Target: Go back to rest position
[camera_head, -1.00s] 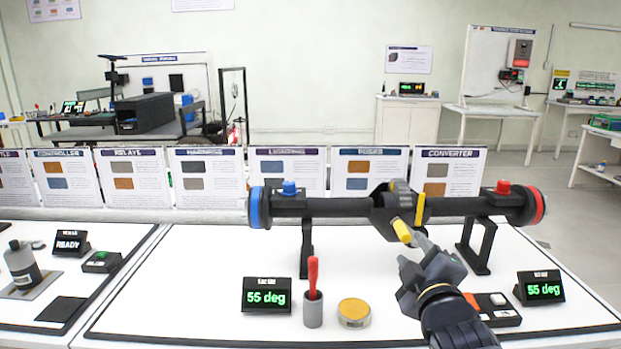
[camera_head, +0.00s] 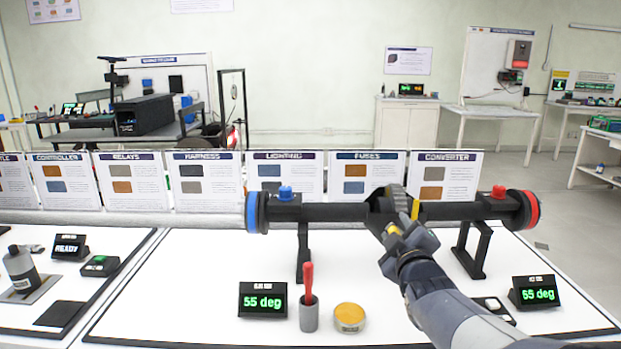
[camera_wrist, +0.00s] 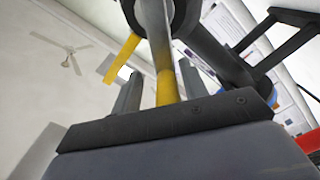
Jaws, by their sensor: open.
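My gripper (camera_head: 402,238) is in front of the middle hub of a black axle bar (camera_head: 330,212). A yellow lever (camera_wrist: 167,85) on the hub runs between my two spread fingers (camera_wrist: 160,97) in the wrist view; whether they touch it I cannot tell. A yellow pointer (camera_head: 415,209) stands at the hub. The axle has a blue end (camera_head: 252,211) at left and a red end (camera_head: 533,210) at right. The left display (camera_head: 263,301) reads 55 deg and the right display (camera_head: 540,294) reads 65 deg.
Black stands (camera_head: 303,255) hold the axle above the white table (camera_head: 190,290). A grey cup (camera_head: 309,314) with a red-handled tool and a yellow-topped tin (camera_head: 349,318) stand left of my arm. A black switch box (camera_head: 494,309) lies partly behind my arm. Information cards line the back.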

